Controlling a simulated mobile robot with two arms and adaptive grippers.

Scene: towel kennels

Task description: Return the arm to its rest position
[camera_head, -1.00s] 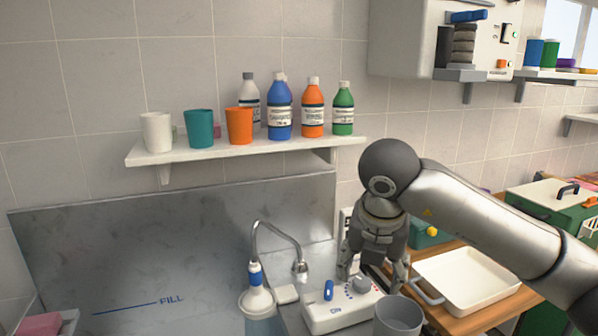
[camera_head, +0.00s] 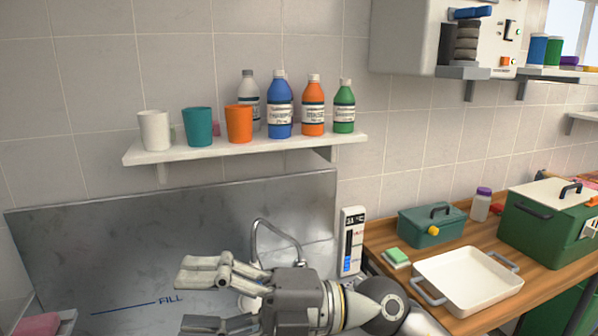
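My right arm comes in from the lower right, and its gripper (camera_head: 190,303) is low in front of the steel sink. The fingers point left and are spread apart with nothing between them. The white control box and grey cup are not visible now. My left gripper is not in view.
A wall shelf (camera_head: 170,155) holds cups and bottles above the sink (camera_head: 100,245). On the wooden counter (camera_head: 545,278) at right are a white tray (camera_head: 465,282), a green toolbox (camera_head: 432,225), a sponge (camera_head: 397,257) and a large green box (camera_head: 550,225). A display panel (camera_head: 351,241) stands behind the wrist.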

